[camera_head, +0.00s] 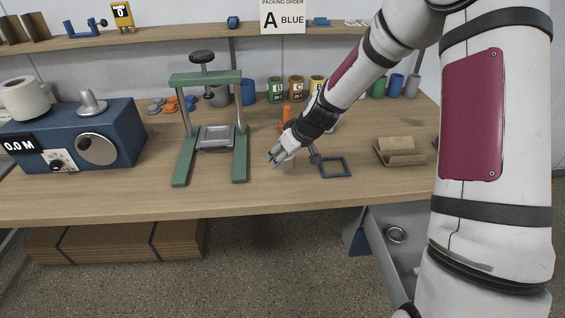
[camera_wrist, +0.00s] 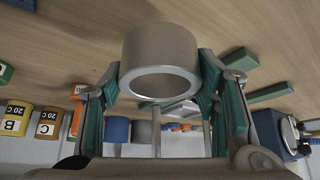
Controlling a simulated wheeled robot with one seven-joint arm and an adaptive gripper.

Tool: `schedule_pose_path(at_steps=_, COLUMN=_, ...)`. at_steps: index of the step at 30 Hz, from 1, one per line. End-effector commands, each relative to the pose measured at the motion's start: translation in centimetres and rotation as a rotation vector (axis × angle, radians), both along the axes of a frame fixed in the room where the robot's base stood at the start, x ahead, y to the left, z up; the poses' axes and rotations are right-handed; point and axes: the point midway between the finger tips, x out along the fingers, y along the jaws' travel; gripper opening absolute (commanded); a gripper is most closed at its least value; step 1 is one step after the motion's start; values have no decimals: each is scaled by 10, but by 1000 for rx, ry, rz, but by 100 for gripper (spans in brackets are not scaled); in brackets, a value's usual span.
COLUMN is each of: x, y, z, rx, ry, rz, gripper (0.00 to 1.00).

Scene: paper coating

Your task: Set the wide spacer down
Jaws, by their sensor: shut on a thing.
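The wide spacer (camera_wrist: 160,58) is a short, grey, hollow cylinder. In the wrist view it sits between the green-padded fingers of my gripper (camera_wrist: 160,90), which is shut on it. Its open end faces the wrist camera and its far end is toward the wooden bench top. In the head view my gripper (camera_head: 280,156) is low over the bench, just right of the green press. The spacer is mostly hidden by the fingers there, and I cannot tell whether it touches the wood.
The green press (camera_head: 185,140) stands left of my gripper. A dark square frame (camera_head: 335,167) lies to the right, with a brown holder (camera_head: 400,151) beyond. Lettered cans (camera_head: 296,88) stand behind. A blue machine (camera_head: 80,135) is far left. Bare wood (camera_head: 285,187) lies in front.

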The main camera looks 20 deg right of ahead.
Motion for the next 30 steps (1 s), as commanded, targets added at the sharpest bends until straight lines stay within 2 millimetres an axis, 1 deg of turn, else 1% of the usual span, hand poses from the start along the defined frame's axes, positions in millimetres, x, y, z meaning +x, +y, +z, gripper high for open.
schedule_pose_path(at_steps=4, x=11, y=1, z=-1, rx=-1, ry=-1, rz=0, gripper=27)
schedule_pose_path(at_steps=9, x=8, y=0, z=-28, rx=3, ry=4, rz=-1, gripper=27)
schedule_pose_path(at_steps=12, x=9, y=0, z=-36, rx=1, ry=1, rz=0, gripper=27)
schedule_pose_path(at_steps=19, x=9, y=0, z=-36, rx=0, ry=0, rz=0, gripper=27)
schedule_pose_path(at_steps=23, x=9, y=0, z=-40, rx=0, ry=1, rz=0, gripper=27)
schedule_pose_path(at_steps=24, x=9, y=0, z=-39, rx=0, ry=0, rz=0, gripper=65)
schedule_pose_path(at_steps=25, x=9, y=0, z=-39, rx=0, ry=0, rz=0, gripper=71)
schedule_pose_path(at_steps=26, x=9, y=0, z=-39, rx=0, ry=1, rz=0, gripper=76)
schedule_pose_path(at_steps=30, x=9, y=0, z=-39, rx=0, ry=1, rz=0, gripper=76)
